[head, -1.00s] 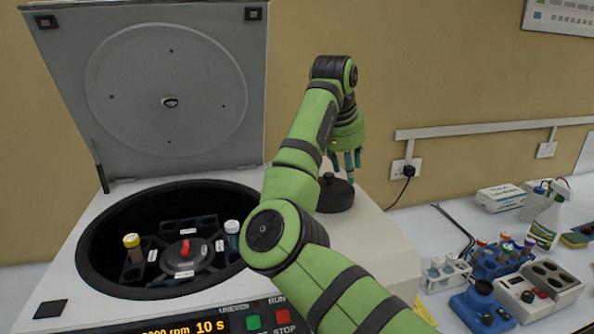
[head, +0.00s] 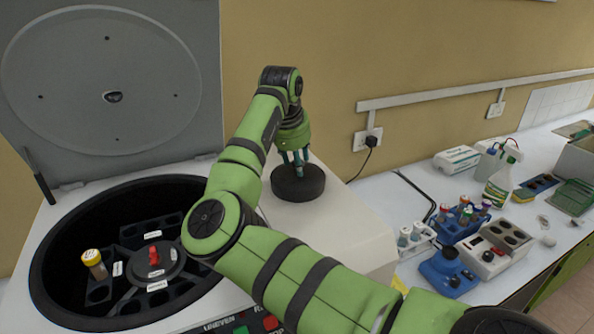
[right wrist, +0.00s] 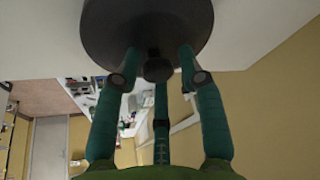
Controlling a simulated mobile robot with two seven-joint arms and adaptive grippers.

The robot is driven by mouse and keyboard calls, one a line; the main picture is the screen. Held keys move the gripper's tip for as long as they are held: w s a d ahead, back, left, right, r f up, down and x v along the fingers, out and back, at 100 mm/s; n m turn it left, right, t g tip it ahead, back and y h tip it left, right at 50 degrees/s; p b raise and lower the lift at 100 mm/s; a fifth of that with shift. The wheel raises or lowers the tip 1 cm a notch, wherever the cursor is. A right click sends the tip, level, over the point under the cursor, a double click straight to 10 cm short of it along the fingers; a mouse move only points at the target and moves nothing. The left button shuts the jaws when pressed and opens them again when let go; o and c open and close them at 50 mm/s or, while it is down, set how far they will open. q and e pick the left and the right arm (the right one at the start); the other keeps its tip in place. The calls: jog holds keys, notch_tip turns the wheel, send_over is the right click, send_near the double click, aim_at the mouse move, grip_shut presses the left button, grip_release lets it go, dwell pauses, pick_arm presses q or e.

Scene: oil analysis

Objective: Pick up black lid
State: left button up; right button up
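The black lid (head: 298,188) is a round dark disc lying flat on the white top of the centrifuge, right of its bowl. In the right wrist view the lid (right wrist: 125,25) shows at the top, with a small knob (right wrist: 158,69) at its middle. My right gripper (head: 297,166) points down over the lid from above. Its teal fingers (right wrist: 158,65) stand around the knob, and gaps show between the knob and the two side fingers. The fingers look open. The knob is mostly hidden in the head view. My left gripper is not in view.
The open centrifuge bowl (head: 45,250) holds a rotor with a yellow-capped tube (head: 92,262); its grey cover (head: 190,60) stands raised behind. On the right bench are a blue tube rack (head: 462,222), a blue device (head: 449,272) and a spray bottle (head: 500,180). A wall socket (head: 368,140) is behind.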

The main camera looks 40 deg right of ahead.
jog(key=shift+s, duration=0.15)
grip_shut()
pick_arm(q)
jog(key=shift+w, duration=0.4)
pick_arm(e)
jog(key=shift+r, duration=0.15)
